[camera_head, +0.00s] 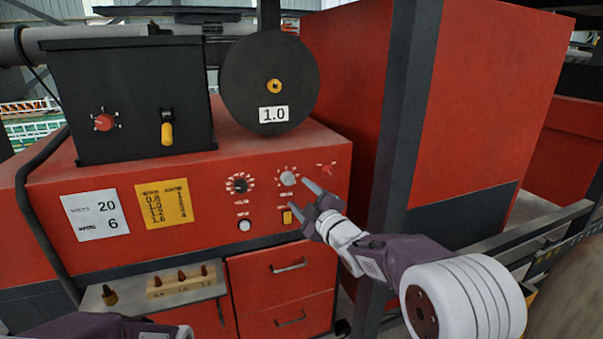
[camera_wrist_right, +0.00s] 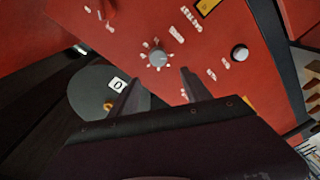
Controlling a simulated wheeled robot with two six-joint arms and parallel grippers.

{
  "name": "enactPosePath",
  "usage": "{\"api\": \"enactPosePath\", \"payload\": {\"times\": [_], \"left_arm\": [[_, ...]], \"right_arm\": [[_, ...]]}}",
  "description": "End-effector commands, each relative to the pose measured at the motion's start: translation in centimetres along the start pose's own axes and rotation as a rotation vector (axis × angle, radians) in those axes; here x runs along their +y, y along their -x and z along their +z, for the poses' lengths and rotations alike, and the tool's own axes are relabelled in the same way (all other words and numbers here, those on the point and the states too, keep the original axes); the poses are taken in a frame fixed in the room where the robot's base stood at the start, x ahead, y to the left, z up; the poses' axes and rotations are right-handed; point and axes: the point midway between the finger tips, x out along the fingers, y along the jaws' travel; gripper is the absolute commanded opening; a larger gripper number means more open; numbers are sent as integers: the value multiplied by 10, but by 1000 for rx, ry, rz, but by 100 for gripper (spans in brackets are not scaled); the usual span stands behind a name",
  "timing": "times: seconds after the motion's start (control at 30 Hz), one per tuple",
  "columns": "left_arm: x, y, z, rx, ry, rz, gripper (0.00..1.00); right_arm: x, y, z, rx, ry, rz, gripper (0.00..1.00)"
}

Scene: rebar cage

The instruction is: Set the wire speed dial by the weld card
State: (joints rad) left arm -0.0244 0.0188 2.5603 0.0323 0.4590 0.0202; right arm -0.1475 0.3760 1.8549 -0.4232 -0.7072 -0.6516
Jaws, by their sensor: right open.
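The grey dial (camera_head: 288,178), which seems to be the wire speed dial, sits on the red welder's front panel with white marks around it. It also shows in the right wrist view (camera_wrist_right: 157,57); its exact setting is too small to read. The white weld card (camera_head: 95,215) is at the left of the panel and reads 20 for volts and 6 on its lower line. My right gripper (camera_head: 299,194) is open and empty, its fingertips just right of and below the grey dial in the head view, apart from it. The gripper also shows in the wrist view (camera_wrist_right: 160,78). My left gripper is not visible.
A black dial (camera_head: 240,185) is left of the grey one. Below are a pale button (camera_head: 244,225) and a yellow switch (camera_head: 287,217). A yellow chart (camera_head: 164,204) is beside the weld card. A black spool (camera_head: 268,60) marked 1.0 stands above. A dark post (camera_head: 405,120) rises at right.

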Motion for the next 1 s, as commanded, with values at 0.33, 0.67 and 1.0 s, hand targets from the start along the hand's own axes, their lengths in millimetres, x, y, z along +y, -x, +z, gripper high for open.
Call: {"api": "enactPosePath", "payload": {"times": [0.33, 0.67, 1.0], "left_arm": [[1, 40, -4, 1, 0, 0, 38], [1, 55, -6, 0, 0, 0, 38], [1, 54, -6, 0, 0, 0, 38]], "right_arm": [[4, -58, -2, -3, -2, -2, 56], [0, -90, 2, -3, -3, 0, 56], [-1, -90, 2, -3, -3, 0, 20]]}}
